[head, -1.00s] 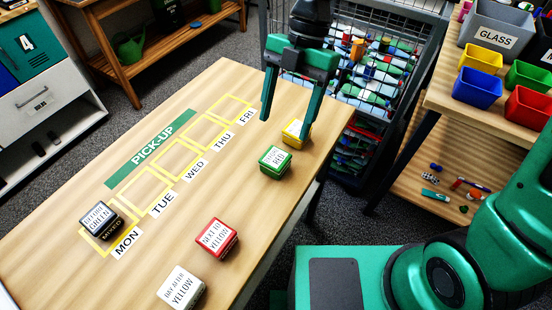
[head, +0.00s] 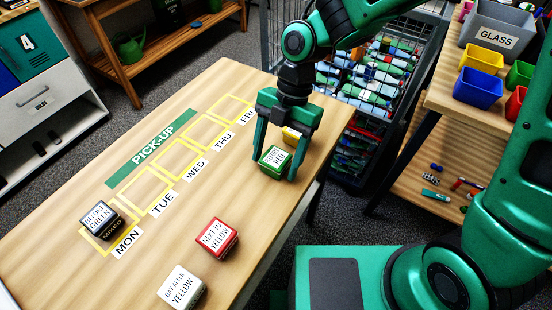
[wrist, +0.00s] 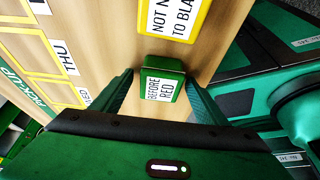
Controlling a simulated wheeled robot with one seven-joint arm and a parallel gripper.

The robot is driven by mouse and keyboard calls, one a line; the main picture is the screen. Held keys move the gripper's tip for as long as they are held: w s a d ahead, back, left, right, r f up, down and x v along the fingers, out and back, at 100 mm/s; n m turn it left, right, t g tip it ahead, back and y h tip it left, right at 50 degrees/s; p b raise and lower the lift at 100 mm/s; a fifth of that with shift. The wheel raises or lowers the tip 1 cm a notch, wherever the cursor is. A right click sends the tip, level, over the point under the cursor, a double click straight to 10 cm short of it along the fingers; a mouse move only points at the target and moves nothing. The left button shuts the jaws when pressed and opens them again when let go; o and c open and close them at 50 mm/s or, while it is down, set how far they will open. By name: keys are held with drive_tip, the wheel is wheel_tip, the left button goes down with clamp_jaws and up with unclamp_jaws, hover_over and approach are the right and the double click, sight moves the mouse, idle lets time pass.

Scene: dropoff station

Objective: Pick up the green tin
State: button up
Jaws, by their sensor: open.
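The green tin (head: 275,159) stands upright near the right edge of the wooden table, with a white label reading "BEFORE RED". My gripper (head: 275,172) is open, with one finger on each side of the tin in the head view. In the wrist view the green tin (wrist: 161,84) lies between the two fingers (wrist: 160,98), with a gap visible on at least the left side. I cannot tell whether the right finger touches it. The tin rests on the table.
A yellow tin (head: 291,137) stands just behind the green one, close to my gripper; its label shows in the wrist view (wrist: 178,18). A red tin (head: 217,237), a white tin (head: 181,288) and a black tin (head: 99,217) stand further left. The marked day squares (head: 184,158) from TUE to FRI are empty.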

drive_tip(key=c, duration=1.3)
drive_tip(key=shift+c, duration=0.2)
